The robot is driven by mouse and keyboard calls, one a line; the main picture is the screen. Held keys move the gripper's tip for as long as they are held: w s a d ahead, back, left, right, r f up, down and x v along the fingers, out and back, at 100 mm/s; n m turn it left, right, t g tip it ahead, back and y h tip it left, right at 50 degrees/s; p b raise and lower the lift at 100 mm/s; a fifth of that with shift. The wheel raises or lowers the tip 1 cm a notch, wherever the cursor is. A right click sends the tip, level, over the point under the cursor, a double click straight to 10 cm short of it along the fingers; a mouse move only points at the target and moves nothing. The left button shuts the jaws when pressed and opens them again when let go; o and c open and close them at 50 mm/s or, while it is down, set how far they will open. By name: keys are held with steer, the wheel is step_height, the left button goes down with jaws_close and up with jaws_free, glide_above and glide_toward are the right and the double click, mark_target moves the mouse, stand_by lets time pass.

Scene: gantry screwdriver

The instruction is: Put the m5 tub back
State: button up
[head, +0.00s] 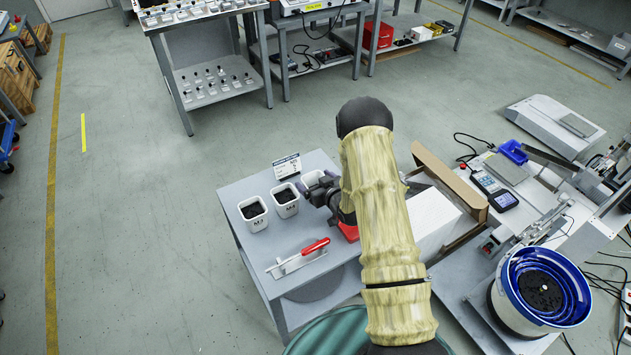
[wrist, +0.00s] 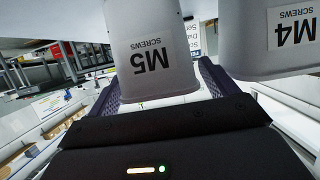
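The m5 tub (wrist: 150,60) is a white tub marked "M5 SCREWS", upside down in the wrist view. It sits between the two dark fingers of my gripper (wrist: 160,85), which lie against both its sides. In the head view my gripper (head: 322,190) is at the right end of a row of tubs, and the m5 tub (head: 311,178) shows partly behind it. I cannot tell whether its base touches the table. The M4 tub (head: 286,205) stands just left of it and also shows in the wrist view (wrist: 285,45).
The grey table (head: 245,184) also holds the M3 tub (head: 254,218), a label sign (head: 287,166) behind the row and a red-handled tool (head: 300,255) in front. A red item (head: 348,231) and an open carton (head: 432,220) are right of my gripper.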

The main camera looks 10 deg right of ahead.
steer(key=shift+r, duration=0.25)
steer(key=p+v, duration=0.1)
steer(key=v, duration=1.1)
